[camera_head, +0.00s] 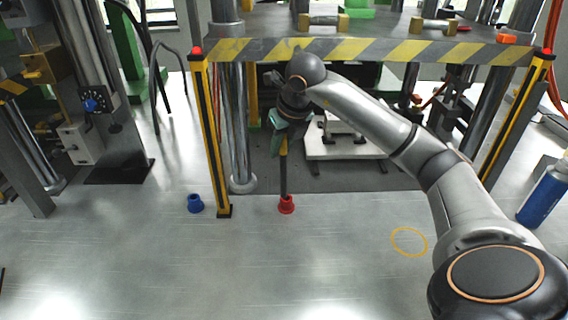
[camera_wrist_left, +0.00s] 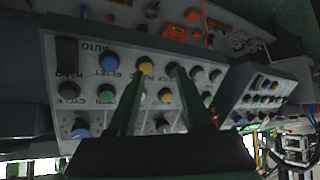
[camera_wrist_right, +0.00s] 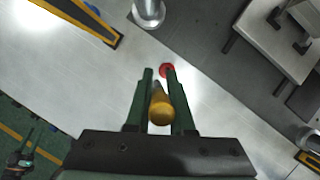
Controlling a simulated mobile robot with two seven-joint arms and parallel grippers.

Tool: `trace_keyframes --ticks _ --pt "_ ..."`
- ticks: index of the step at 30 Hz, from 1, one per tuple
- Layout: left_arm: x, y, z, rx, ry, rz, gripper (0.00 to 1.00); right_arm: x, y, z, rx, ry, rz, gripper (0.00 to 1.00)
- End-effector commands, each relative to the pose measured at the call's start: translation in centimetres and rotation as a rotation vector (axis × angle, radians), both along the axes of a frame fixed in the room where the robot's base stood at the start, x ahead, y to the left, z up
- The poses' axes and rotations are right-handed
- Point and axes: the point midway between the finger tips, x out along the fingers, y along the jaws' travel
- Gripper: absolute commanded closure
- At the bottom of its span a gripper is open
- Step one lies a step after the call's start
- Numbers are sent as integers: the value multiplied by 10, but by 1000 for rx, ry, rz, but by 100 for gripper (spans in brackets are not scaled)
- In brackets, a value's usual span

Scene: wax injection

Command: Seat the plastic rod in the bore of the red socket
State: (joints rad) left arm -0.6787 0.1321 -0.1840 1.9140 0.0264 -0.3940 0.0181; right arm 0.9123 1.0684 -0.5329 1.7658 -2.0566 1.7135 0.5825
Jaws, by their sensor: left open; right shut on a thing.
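The plastic rod has a yellow upper part (camera_head: 284,146) and a dark shaft (camera_head: 283,178). My right gripper (camera_head: 287,128) is shut on it and holds it upright over the red socket (camera_head: 286,205), which stands on the metal table. The shaft's lower end meets the socket's top in the head view; I cannot tell how deep it is in the bore. In the right wrist view the yellow end (camera_wrist_right: 160,108) shows between the fingers, and the socket (camera_wrist_right: 167,70) is partly hidden behind them. My left gripper (camera_wrist_left: 152,80) is open and empty, seen only in its own wrist view.
A blue socket (camera_head: 195,204) stands left of the red one, beside a yellow-black post (camera_head: 210,135). A steel column (camera_head: 238,130) rises behind. A striped beam (camera_head: 370,50) spans above. A button panel (camera_wrist_left: 160,95) faces my left gripper.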

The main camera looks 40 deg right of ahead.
Motion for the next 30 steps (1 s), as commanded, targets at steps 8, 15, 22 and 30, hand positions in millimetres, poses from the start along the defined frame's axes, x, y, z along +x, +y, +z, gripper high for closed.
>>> trace_keyframes --ticks 8,15,22,30 --pt "0 0 3 0 0 0 50 16 -23 -36 1 2 1 100" --pt "0 0 8 0 0 0 50 21 -30 -62 0 8 4 100" --pt "0 0 10 0 0 0 50 21 -31 -79 0 5 3 100" --pt "0 0 10 0 0 0 50 21 -30 -79 0 5 3 64"
